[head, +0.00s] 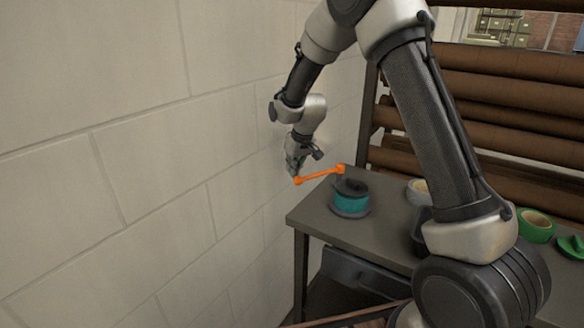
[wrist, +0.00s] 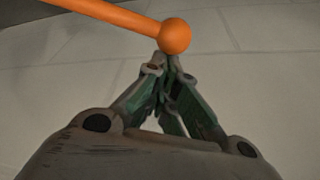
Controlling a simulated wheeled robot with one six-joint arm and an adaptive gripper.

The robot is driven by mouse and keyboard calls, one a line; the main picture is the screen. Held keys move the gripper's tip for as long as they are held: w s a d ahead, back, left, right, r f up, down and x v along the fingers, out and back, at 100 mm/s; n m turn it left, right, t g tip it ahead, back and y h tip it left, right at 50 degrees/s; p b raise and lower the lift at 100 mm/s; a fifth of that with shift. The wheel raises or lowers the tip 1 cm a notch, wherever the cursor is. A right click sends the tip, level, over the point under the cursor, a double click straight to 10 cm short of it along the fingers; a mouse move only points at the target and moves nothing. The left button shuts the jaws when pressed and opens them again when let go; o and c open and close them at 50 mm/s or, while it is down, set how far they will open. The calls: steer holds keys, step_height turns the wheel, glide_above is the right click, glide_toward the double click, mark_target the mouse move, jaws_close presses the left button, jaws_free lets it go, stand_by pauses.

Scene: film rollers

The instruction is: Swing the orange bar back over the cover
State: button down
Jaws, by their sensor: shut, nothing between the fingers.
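The orange bar (head: 320,175) reaches from an orange pivot block at the table's back corner out to a round knob at its left end, past the table's edge. In the wrist view the bar (wrist: 105,14) crosses the top left and ends in its ball knob. The cover looks to be the dark top on the teal round container (head: 350,198), and the bar lies behind and left of it, not over it. My gripper (head: 294,173) is beside the knob at the wall side. Its fingertips (wrist: 168,62) are together, empty, close to the knob; contact is unclear.
The grey table (head: 318,221) holds a white roll, a green tape roll (head: 537,226) and a dark item to the right. A pale block wall (head: 130,150) stands close on the left. Large brown rolls (head: 500,100) sit on a rack behind.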

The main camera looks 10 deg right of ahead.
steer(key=s+d+n+g+y, duration=0.1)
steer(key=s+d+n, duration=0.3)
steer(key=s, duration=0.6)
steer(key=shift+s+d+n, duration=0.2)
steer(key=shift+d+n, duration=0.2)
steer(key=shift+d, duration=0.05)
steer(key=shift+s+d+f, duration=0.1)
steer(key=v, duration=1)
steer(key=shift+w+d, duration=0.3)
steer(key=shift+w, duration=0.1)
